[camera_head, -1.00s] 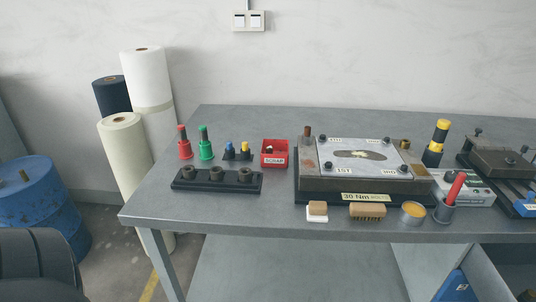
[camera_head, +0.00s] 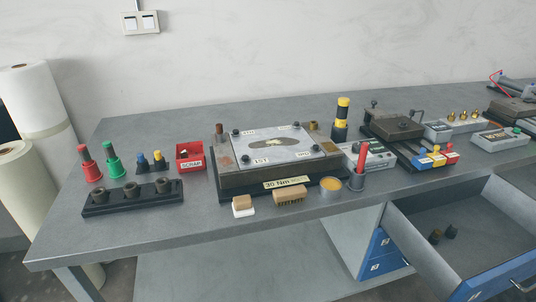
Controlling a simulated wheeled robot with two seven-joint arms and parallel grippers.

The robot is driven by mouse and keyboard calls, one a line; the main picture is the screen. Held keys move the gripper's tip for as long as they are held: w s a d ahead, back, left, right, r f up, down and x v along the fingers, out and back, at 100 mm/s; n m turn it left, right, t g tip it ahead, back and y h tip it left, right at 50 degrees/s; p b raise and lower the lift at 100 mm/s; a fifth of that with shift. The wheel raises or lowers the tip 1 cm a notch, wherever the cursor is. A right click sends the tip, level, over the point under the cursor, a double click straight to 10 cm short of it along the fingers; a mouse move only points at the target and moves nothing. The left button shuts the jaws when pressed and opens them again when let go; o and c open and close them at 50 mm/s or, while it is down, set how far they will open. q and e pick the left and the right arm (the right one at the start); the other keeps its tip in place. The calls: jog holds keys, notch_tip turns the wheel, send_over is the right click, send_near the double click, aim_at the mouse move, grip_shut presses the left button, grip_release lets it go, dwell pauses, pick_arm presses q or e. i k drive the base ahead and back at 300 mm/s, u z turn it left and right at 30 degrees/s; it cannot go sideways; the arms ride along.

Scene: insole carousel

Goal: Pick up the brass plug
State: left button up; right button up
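Three small brass-coloured pieces (camera_head: 463,115) stand upright in a row in a grey tray (camera_head: 437,134) at the right rear of the bench. They are too small to tell apart or to say which is the brass plug. A brass-coloured piece (camera_head: 313,127) also sits on the rear right corner of the dark fixture (camera_head: 222,180) with the light plate. Neither of my grippers is in view.
An open drawer (camera_head: 470,262) juts out at the lower right, holding two dark pieces (camera_head: 442,234).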

aim_at(437, 233)
jog(key=z, duration=3.35)
jog(key=i, duration=1.4)
jog(key=u, duration=3.5)
